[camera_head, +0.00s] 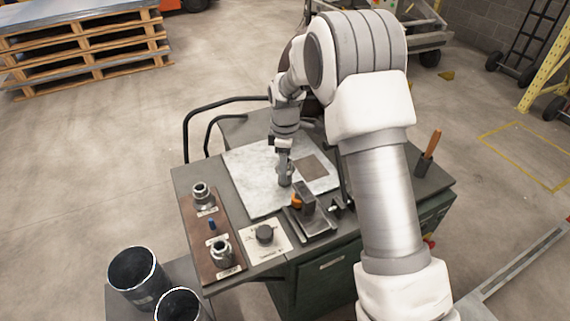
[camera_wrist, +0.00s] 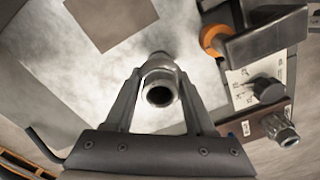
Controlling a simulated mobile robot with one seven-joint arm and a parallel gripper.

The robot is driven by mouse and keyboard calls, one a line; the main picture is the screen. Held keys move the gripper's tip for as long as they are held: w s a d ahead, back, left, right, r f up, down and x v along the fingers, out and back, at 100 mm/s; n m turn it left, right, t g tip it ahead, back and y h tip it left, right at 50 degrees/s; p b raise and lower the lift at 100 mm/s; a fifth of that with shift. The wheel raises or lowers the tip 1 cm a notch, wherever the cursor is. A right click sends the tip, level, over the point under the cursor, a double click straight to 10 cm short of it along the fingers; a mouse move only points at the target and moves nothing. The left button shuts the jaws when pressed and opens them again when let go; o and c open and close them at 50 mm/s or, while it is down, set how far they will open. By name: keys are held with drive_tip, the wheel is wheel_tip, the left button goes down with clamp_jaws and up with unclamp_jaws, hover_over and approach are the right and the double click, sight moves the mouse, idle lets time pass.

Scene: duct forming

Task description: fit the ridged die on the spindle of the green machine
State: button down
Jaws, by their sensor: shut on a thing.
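My gripper (camera_head: 284,160) is above the pale sheet on the bench top. In the wrist view its two fingers (camera_wrist: 160,72) are shut on a hollow metal die (camera_wrist: 160,92), whose dark bore faces the camera. I cannot tell whether its outside is ridged. Two other metal dies stand on a brown board at the left, a rear one (camera_head: 201,192) and a front one (camera_head: 221,252). The bench has a dark green cabinet (camera_head: 325,278). I cannot make out a spindle on a green machine.
A dark grey block (camera_head: 308,202) with an orange ring (camera_head: 297,203) stands right of the gripper. A black knob (camera_head: 264,234) sits on a labelled white card. A wooden-handled tool (camera_head: 432,144) stands at the right. Two dark cylinders stand at the lower left, including one tall (camera_head: 138,274).

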drive_tip(key=shift+f, duration=0.3)
idle(0.6)
drive_tip(key=shift+c, duration=0.8)
unclamp_jaws()
wheel_tip(320, 180, up, 18)
drive_tip(key=p, duration=0.2)
drive_tip(key=shift+f, duration=0.25)
drive_tip(key=shift+p, duration=0.3)
